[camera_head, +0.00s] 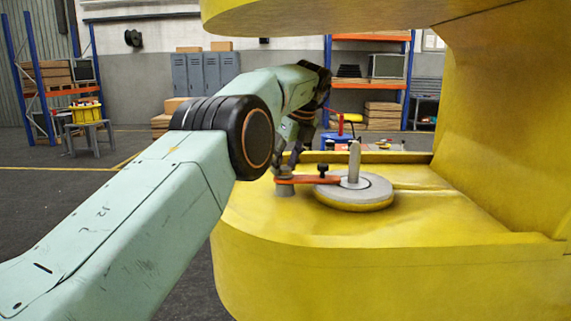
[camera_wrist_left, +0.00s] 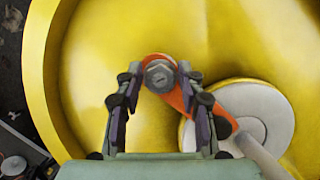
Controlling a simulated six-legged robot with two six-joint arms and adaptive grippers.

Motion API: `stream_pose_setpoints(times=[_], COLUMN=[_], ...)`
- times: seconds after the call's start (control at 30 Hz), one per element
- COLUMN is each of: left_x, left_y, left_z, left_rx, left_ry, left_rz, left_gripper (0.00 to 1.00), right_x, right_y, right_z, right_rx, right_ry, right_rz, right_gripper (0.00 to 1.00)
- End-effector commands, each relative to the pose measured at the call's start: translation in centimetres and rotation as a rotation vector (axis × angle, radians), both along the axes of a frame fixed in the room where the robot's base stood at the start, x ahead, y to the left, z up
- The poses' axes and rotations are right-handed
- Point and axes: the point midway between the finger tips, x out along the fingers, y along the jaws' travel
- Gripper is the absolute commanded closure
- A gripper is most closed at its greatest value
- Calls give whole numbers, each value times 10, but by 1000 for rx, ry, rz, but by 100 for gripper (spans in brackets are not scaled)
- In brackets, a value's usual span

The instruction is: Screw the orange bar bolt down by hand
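In the left wrist view, the hex-headed bolt (camera_wrist_left: 159,76) shows on the end of the orange bar (camera_wrist_left: 182,98). My left gripper (camera_wrist_left: 160,74) is above that end, with one fingertip on each side of the bolt head. Its fingers are spread, with gaps to the head; contact lower down cannot be told. In the head view, the gripper (camera_head: 287,165) is partly hidden by its wrist. My right gripper is out of view.
The grey disc (camera_head: 372,192) with an upright pin (camera_head: 354,160) stands right of the bolt. A dark knob (camera_head: 322,169) sits on the bar. The yellow boom's upper part (camera_head: 330,16) overhangs, and its wall (camera_head: 500,120) rises at right. The boom's front surface is clear.

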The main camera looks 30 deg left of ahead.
Motion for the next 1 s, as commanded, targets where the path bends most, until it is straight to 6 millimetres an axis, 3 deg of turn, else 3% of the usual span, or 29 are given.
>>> stream_pose_setpoints(times=[0.33,0.67,1.0], left_x=[1,0,-2], left_y=[-2,-1,1], left_z=[0,0,0], left_rx=[-1,-2,-2], left_ry=[-1,-2,-6], left_rz=[-2,-31,-238], left_gripper=[99,100,100], right_x=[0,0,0], right_y=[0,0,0], right_z=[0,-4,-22], right_rx=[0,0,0], right_ry=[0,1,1], right_rz=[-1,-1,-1], right_gripper=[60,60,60])
